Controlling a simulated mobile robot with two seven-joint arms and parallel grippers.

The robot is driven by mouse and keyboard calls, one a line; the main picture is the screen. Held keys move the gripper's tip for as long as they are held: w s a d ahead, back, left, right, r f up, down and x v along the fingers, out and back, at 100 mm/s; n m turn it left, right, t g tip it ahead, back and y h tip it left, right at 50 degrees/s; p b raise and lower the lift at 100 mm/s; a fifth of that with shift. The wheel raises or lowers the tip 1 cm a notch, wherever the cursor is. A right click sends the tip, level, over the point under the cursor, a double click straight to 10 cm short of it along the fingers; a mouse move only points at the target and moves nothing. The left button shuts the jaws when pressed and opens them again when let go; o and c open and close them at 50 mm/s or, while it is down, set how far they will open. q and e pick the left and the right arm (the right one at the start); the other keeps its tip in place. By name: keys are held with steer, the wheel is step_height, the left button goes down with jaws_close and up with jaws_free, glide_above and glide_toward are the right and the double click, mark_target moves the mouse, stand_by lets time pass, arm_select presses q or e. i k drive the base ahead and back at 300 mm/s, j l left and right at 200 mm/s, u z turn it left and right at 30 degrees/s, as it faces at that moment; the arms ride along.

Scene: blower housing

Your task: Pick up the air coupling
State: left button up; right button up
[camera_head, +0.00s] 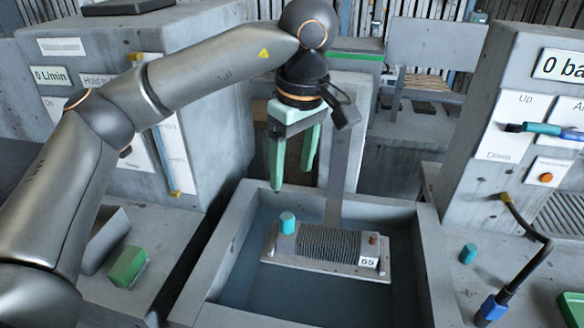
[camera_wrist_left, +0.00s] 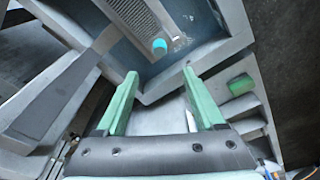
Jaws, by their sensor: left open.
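My left gripper (camera_head: 292,178) is open and empty, with its green fingers pointing down above the back left of the sunken basin. In the left wrist view its fingers (camera_wrist_left: 160,72) are spread with nothing between them. A blue fitting (camera_head: 490,308) on a bent black hose, which looks like the air coupling, lies on the right-hand counter, far from the left gripper. A teal cylinder (camera_head: 287,222) stands on the finned plate in the basin, below the gripper; it also shows in the left wrist view (camera_wrist_left: 159,47). My right gripper is not in view.
The finned plate (camera_head: 375,274) marked 65 sits in the basin (camera_head: 225,245). Another teal cylinder (camera_head: 467,253) stands on the right counter. A green block (camera_head: 128,266) lies at left. A panel with a lever (camera_head: 540,130) rises at right.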

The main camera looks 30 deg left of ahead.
mark_target(495, 305)
steer(key=k, duration=1)
